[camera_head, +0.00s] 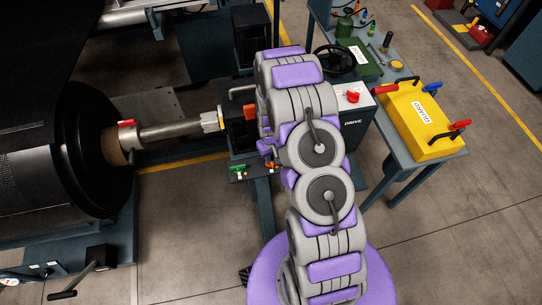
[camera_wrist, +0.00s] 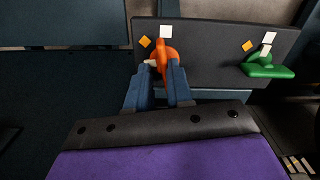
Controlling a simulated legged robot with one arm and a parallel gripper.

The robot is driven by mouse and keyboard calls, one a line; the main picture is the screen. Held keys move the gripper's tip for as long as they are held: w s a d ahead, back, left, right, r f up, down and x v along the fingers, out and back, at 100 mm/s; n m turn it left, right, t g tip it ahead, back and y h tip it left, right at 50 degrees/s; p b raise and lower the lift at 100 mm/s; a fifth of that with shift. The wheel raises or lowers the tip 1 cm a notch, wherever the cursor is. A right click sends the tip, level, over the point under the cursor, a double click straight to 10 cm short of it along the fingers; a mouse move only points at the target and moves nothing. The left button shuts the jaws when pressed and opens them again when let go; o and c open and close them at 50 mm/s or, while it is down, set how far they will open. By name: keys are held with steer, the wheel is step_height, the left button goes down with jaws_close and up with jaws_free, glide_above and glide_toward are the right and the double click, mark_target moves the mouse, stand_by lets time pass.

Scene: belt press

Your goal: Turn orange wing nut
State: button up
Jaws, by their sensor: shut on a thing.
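The orange wing nut (camera_wrist: 164,53) sits on a dark panel (camera_wrist: 213,66) in the wrist view, with one wing pointing up. My gripper (camera_wrist: 160,69) is shut on its lower part, with a blue-grey finger on each side. The fingers hide some of the nut. A green wing nut (camera_wrist: 262,66) sits on the same panel to the right, its long wing lying roughly level. In the head view my arm covers much of this area, and small orange (camera_head: 243,165) and green spots show left of it.
A large black roll (camera_head: 75,150) with a metal shaft (camera_head: 175,131) stands at the left. A grey DRIVE box (camera_head: 357,110) with a red knob and a yellow GUARD box (camera_head: 420,120) stand to the right. Open floor lies at the lower right.

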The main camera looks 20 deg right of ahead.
steer(key=shift+a, duration=0.4)
jaws_close()
steer(key=shift+d, duration=0.15)
steer(key=shift+m, duration=0.3)
steer(key=m+p, duration=0.2)
steer(key=m, duration=0.2)
steer(key=shift+r+p, duration=0.1)
steer(key=shift+p, duration=0.3)
steer(key=m+p, duration=0.1)
steer(key=m, duration=0.5)
steer(key=shift+m, duration=0.4)
steer(key=m, duration=0.4)
steer(key=shift+m, duration=0.3)
steer(key=m, duration=0.4)
steer(key=shift+b, duration=0.3)
steer(key=shift+w+m, duration=0.1)
steer(key=shift+m, duration=0.2)
